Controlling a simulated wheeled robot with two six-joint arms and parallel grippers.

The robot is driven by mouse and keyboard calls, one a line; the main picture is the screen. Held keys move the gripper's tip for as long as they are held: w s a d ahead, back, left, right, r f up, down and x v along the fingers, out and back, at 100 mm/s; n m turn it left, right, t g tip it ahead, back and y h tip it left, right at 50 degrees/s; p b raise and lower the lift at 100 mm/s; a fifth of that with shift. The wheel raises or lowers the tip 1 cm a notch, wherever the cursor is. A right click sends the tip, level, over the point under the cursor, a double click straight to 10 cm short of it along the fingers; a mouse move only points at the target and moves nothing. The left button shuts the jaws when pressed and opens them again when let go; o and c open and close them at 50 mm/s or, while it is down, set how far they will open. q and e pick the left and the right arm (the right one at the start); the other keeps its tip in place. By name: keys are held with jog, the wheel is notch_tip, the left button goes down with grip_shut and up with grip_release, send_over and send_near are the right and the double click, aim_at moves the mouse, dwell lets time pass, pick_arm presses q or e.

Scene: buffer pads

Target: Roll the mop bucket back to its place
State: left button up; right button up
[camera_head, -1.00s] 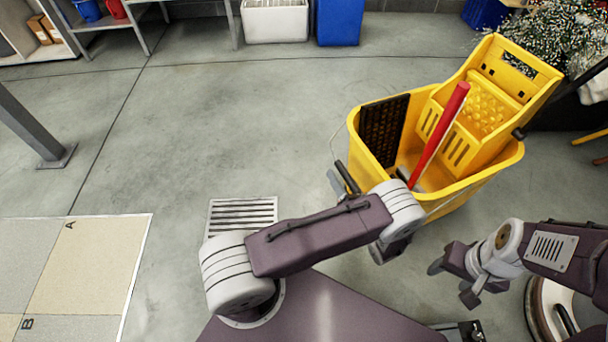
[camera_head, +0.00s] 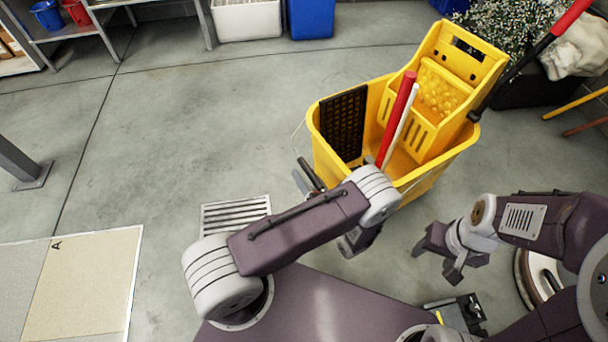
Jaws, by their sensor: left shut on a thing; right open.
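The yellow mop bucket (camera_head: 430,181) stands upright on the grey floor right of centre in the head view, with its wringer (camera_head: 461,62) at the back right. A red stick (camera_head: 398,118) and a white stick rise from inside it. My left gripper (camera_head: 309,177) is at the bucket's near left side, shut, apparently on its thin wire handle (camera_head: 296,138); my forearm hides part of the grip and the bucket's lower front. My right gripper (camera_head: 436,259) is open and empty, in front of the bucket and apart from it.
A floor grate (camera_head: 235,214) lies left of my arm. Marked floor tiles (camera_head: 95,272) are at the lower left. A grey post (camera_head: 20,160) and shelving stand left. White and blue bins (camera_head: 310,18) are at the back; a plant (camera_head: 512,42) is behind the bucket. Open floor lies left of the bucket.

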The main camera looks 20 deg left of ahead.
pick_arm(q)
jog(key=v, duration=0.9)
jog(key=shift+s+d, duration=0.2)
jog(key=shift+s, duration=0.1)
dwell(0.5)
